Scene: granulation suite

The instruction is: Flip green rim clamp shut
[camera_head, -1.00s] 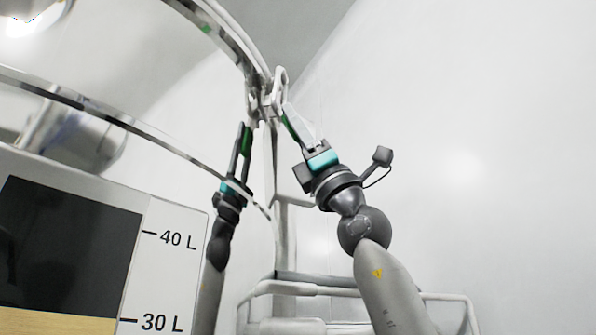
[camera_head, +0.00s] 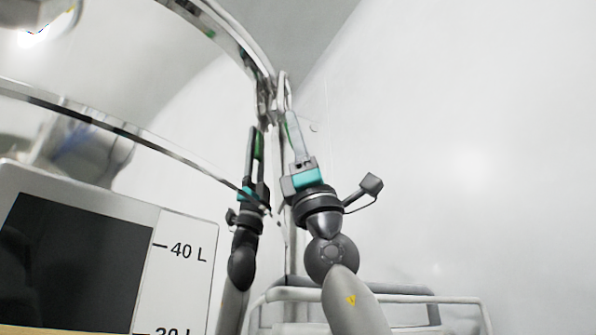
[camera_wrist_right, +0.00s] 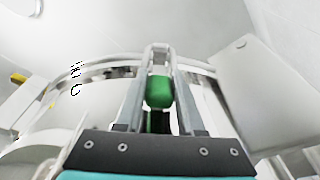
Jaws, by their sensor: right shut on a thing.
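The green rim clamp is at the steel vessel's rim, in the upper middle of the head view. Its metal loop (camera_head: 284,82) stands close against the rim. In the right wrist view its green lever (camera_wrist_right: 159,92) lies between the fingers of my right gripper (camera_wrist_right: 158,75). My right gripper (camera_head: 291,120) also shows in the head view, pointing up at the clamp and shut on the lever, whose green is mostly hidden there. The similar dark gripper shape left of it looks like a reflection in the polished vessel wall. My left gripper is not in view.
The curved steel rim (camera_head: 235,40) sweeps to the upper left. A dark screen panel (camera_head: 75,262) and a scale marked 40 L (camera_head: 187,250) stand at lower left. A white rail frame (camera_head: 400,296) is at lower right. The right side before the pale wall is clear.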

